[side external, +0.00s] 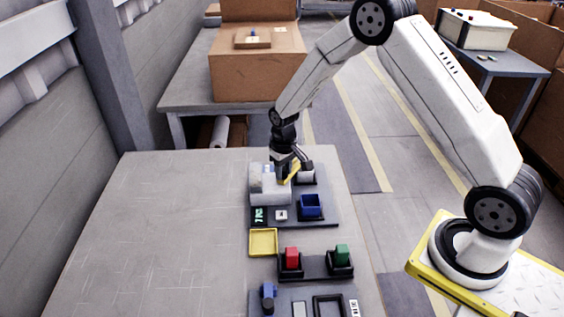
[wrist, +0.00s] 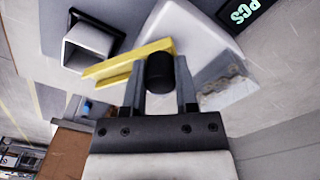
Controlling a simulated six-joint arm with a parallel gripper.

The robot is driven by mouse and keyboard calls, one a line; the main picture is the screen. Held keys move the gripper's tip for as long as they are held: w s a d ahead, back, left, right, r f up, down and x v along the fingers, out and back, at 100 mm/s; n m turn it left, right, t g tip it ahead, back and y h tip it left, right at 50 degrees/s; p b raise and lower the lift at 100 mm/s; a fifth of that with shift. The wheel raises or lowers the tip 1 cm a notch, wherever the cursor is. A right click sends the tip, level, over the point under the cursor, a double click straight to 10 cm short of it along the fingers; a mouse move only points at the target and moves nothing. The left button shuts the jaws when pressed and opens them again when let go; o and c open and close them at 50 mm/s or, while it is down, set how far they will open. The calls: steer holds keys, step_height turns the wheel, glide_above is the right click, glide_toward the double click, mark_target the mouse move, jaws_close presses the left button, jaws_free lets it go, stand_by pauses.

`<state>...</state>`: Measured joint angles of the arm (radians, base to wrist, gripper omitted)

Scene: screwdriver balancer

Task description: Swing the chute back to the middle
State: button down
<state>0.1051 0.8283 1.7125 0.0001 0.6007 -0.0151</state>
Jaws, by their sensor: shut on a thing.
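The yellow chute (wrist: 130,62) is an open trough on the white machine (wrist: 190,35). In the side view the chute (side external: 293,171) slants up and right toward the white square bin (side external: 305,176). In the wrist view its free end lies beside the mouth of that bin (wrist: 90,46), not at the middle. My gripper (wrist: 160,82) is shut on a black knob (wrist: 160,70) at the chute's inner end. In the side view my gripper (side external: 285,165) comes down from above and partly hides the chute's joint with the machine.
A blue bin (side external: 311,206) stands in front of the white one. The table's left half is clear.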

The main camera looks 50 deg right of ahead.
steer(key=shift+m, duration=0.4)
steer(key=m, duration=1)
stand_by(0.4)
steer(key=shift+c, duration=1.9)
jaws_free()
steer(key=shift+r, duration=0.1)
steer(key=shift+r, duration=3.85)
